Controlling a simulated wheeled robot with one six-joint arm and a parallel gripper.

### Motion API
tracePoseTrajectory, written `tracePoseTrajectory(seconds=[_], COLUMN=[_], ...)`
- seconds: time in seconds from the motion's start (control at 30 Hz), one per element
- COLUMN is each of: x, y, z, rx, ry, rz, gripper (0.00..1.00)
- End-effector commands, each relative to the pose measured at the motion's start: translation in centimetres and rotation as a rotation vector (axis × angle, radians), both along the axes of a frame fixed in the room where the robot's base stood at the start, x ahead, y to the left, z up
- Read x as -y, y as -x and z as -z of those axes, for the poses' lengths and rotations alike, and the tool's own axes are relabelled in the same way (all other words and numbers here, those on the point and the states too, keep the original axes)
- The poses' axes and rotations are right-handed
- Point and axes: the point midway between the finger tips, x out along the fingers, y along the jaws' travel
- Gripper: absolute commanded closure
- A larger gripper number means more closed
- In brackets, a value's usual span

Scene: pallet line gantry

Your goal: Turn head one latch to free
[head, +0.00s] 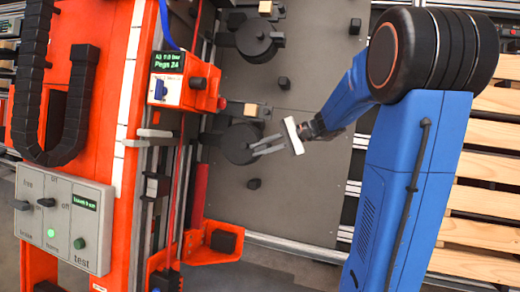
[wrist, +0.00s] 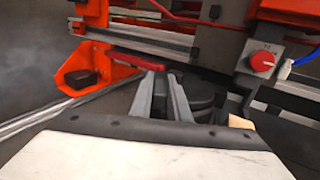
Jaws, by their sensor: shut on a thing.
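My gripper (head: 254,147) reaches in from the right over the grey plate. Its two pale fingers lie at the edge of the lower dark round head (head: 232,150). In the wrist view my gripper (wrist: 163,75) points away from the camera, with the dark round head (wrist: 204,88) just to its right. The fingers are shut on a small dark part at the head, which I take to be its latch. They mostly hide it, and its angle cannot be told. I cannot read which head is number one.
A second dark round head (head: 257,40) sits higher on the plate (head: 300,75). The orange gantry frame (head: 120,130) and a small display box (head: 178,82) stand left. A switch panel (head: 62,220) is at lower left. Small dark pegs (head: 254,183) stick up from the plate.

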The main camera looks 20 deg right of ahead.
Motion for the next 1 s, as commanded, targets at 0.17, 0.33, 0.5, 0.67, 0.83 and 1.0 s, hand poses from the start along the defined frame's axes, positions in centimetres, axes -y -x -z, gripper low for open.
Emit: tracePoseTrajectory(seconds=[0.17,0.33,0.5,0.67,0.83,1.0], x=[-0.06,-0.08,-0.11,-0.09,-0.12,-0.06], y=[-0.09,-0.11,-0.08,-0.05,-0.01,0.02], z=[-0.04,-0.04,0.04,0.07,0.09,0.1], rx=[-0.088,-0.175,-0.265,-0.347,-0.429,-0.498], ry=[0.118,0.231,0.343,0.448,0.552,0.64], rz=[-0.081,-0.157,-0.234,-0.304,-0.374,-0.433], gripper=[1.0,1.0,1.0,1.0,1.0,1.0])
